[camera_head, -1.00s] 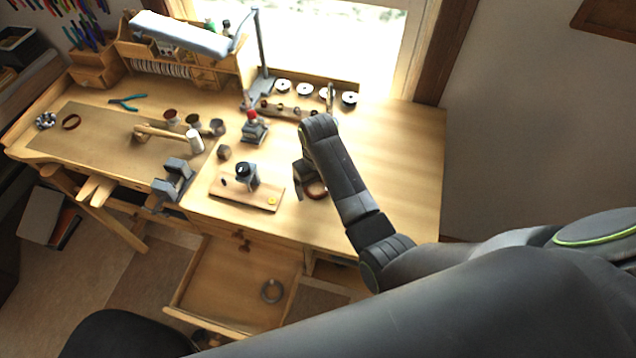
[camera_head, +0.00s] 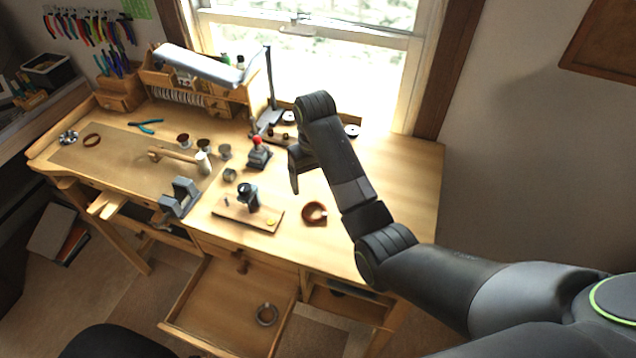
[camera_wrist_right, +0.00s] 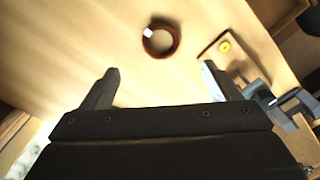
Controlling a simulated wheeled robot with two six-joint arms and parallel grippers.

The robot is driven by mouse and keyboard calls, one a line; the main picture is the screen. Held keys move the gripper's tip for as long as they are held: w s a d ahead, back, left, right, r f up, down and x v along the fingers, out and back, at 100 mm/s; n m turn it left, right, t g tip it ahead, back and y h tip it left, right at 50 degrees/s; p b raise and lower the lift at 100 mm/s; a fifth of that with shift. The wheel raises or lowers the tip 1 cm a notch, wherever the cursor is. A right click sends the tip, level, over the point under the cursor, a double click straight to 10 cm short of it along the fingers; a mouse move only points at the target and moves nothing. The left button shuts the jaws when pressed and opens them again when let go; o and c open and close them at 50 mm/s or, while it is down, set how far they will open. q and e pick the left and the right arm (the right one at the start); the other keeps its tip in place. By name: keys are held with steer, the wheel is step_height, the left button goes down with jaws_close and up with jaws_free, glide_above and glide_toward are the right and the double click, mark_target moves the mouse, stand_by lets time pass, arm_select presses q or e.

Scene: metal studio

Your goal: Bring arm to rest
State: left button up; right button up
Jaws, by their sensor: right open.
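My right arm reaches in from the right in the head view, over the workbench. Its right gripper (camera_head: 295,170) hangs above the bench top, left of the forearm. In the right wrist view the right gripper (camera_wrist_right: 160,88) shows its two fingers wide apart with nothing between them. A brown ring-shaped object (camera_head: 314,213) lies on the bench below the gripper. It also shows in the right wrist view (camera_wrist_right: 160,40), with a small white patch on it, beyond the fingertips and apart from them. My left gripper is in neither view.
The workbench (camera_head: 400,190) is clear at its right end. A wooden board (camera_head: 232,212) with a small dark device stands left of the ring. A grey vise (camera_head: 180,197) is at the front edge. An open drawer (camera_head: 215,300) holds a ring. A lamp (camera_head: 200,62) stands behind.

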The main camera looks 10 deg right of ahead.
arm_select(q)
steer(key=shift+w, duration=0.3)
